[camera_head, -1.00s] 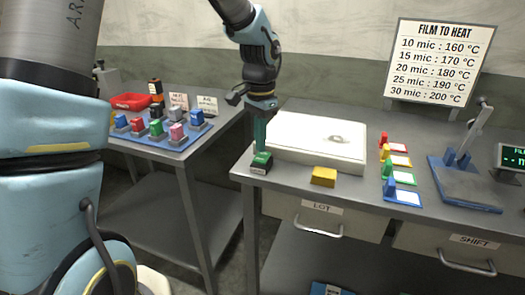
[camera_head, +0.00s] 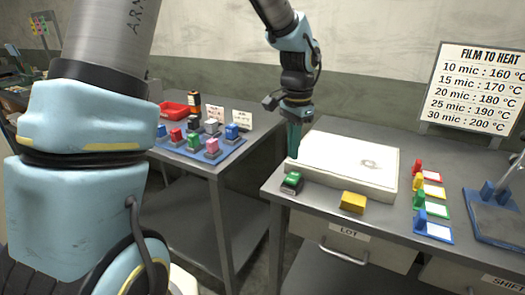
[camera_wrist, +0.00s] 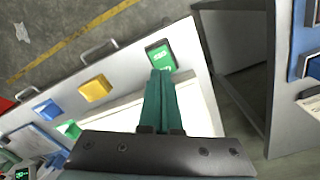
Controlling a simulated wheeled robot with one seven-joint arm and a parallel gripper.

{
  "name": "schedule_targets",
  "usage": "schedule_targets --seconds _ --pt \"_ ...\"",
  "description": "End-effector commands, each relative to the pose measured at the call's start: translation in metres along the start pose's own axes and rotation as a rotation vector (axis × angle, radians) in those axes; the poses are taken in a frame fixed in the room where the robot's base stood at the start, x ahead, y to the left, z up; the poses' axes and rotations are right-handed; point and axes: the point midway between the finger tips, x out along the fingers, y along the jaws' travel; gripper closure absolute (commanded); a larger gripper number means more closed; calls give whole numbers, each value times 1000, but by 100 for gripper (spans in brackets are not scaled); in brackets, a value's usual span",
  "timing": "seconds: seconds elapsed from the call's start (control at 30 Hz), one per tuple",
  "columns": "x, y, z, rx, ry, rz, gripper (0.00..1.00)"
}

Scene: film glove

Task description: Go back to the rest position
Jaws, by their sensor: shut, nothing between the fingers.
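My gripper (camera_head: 293,140) points down above the left end of the right-hand table (camera_head: 330,212). Its green fingers are together with nothing between them. A small block with a green top (camera_head: 291,183) and dark base stands on the table's front left corner, just below the fingertips and apart from them in the head view. In the wrist view the green fingers (camera_wrist: 162,85) end close to the green block (camera_wrist: 161,56), which shows white lettering on top. No separate marker of a rest position shows.
A white padded slab (camera_head: 345,165) lies beside my gripper. A yellow block (camera_head: 353,202) stands at the front edge. Coloured pegs with cards (camera_head: 428,190) and a blue stand (camera_head: 495,212) are further right. A blue tray of coloured blocks (camera_head: 200,150) is on the left table, across a gap.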

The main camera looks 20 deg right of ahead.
Motion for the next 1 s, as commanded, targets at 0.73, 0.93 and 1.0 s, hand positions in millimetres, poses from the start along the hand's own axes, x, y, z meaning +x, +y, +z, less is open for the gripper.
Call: schedule_targets --seconds 0.73,0.93,1.0 --pt "9 -52 295 -1143 120 -77 100" --pt "9 -50 301 -1178 126 -79 100" --pt "9 -50 301 -1176 125 -79 100"
